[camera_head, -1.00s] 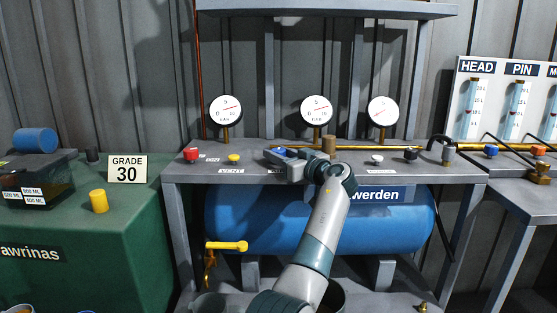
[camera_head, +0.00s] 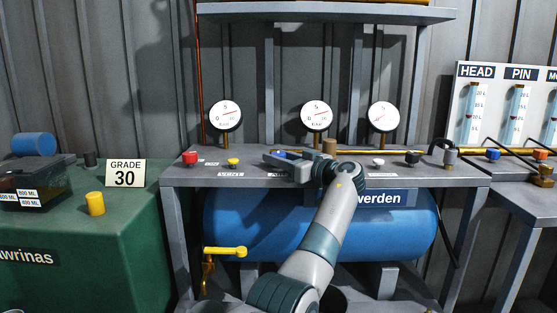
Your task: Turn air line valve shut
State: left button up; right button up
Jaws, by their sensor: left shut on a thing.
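A blue valve handle (camera_head: 291,153) shows in part on the grey bench, below and left of the middle gauge. My left gripper (camera_head: 280,158) lies low over the bench top and is shut on this blue handle. The gripper hides most of the handle and the label beside it, so its exact angle cannot be told. A brass air line (camera_head: 365,152) runs along the back of the bench to the right. My right gripper is not in view.
Red (camera_head: 190,158), yellow (camera_head: 233,162), white (camera_head: 378,162) and black (camera_head: 412,158) knobs stand along the bench. Three gauges (camera_head: 316,116) rise behind. A blue tank (camera_head: 250,222) with a yellow-handled tap (camera_head: 226,251) lies below. A green cabinet (camera_head: 110,235) is at left.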

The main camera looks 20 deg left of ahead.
pick_arm(q)
jog(key=shift+r, duration=0.1)
jog(key=o, duration=1.1)
jog(key=shift+c, duration=0.2)
jog(key=shift+d, duration=0.1)
jog(key=p+v, duration=0.1)
jog(key=v, duration=1.6)
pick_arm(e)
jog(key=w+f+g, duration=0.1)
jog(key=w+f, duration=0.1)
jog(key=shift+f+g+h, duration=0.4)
pick_arm(q)
jog(key=shift+s, duration=0.1)
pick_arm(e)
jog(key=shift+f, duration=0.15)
pick_arm(q)
jog(key=shift+d, duration=0.15)
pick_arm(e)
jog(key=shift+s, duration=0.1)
